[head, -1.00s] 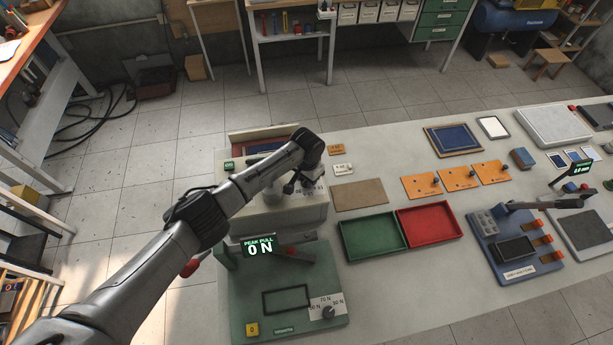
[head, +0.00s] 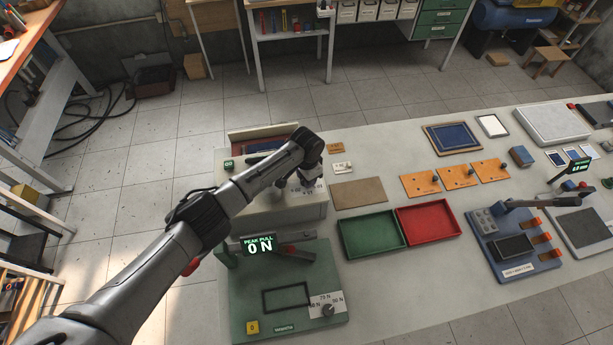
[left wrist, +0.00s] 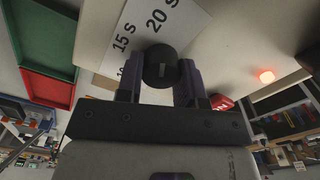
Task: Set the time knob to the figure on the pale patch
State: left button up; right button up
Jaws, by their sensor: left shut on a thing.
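The time knob (left wrist: 160,64) is a dark round knob on a white dial plate (left wrist: 133,22) printed with 15 s and 20 s. My left gripper (left wrist: 161,78) is shut on it, one finger on each side. A short light mark shows on the knob's face. In the head view the left gripper (head: 298,182) is over the grey-white machine (head: 290,217), and my wrist hides most of the knob and dial. A small pale patch (head: 342,168) lies on the table right of the machine; its figure is too small to read. My right gripper is out of view.
A green tray (head: 372,233) and a red tray (head: 428,222) stand right of the machine. A green pull tester (head: 285,265) showing 0 N is in front. A brown board (head: 359,194) lies behind the trays. A red lamp (left wrist: 266,76) glows in the wrist view.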

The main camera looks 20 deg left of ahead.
pick_arm(q)
jog(key=o, duration=0.9)
jog(key=shift+r+b, duration=0.45)
jog(key=shift+r, duration=6.5)
